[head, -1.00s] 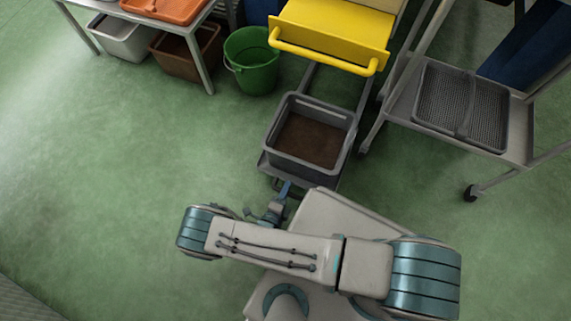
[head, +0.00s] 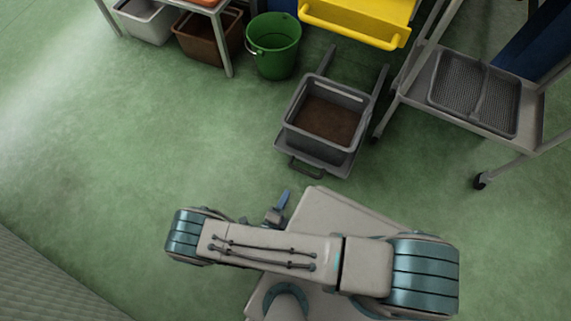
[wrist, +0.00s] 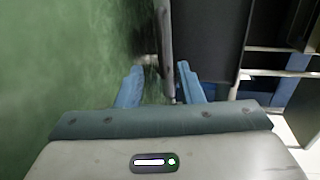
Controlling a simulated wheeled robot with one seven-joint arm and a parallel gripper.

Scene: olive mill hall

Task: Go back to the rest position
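My gripper (head: 279,207) shows small in the head view at the end of my folded arm, over the floor in front of my body. In the wrist view my gripper (wrist: 160,88) has its two blue fingers spread apart. A grey bar shows behind and between them, and nothing is clearly held. In the head view a gap of green floor lies between my gripper and the grey bin on its low carrier.
The grey bin (head: 348,140) with a brown inside sits ahead on a low carrier. Beyond are a yellow unit (head: 355,22), a green bucket (head: 273,47) and a brown crate (head: 209,38). A wheeled rack (head: 535,115) stands right. Green floor (head: 110,140) at left is clear.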

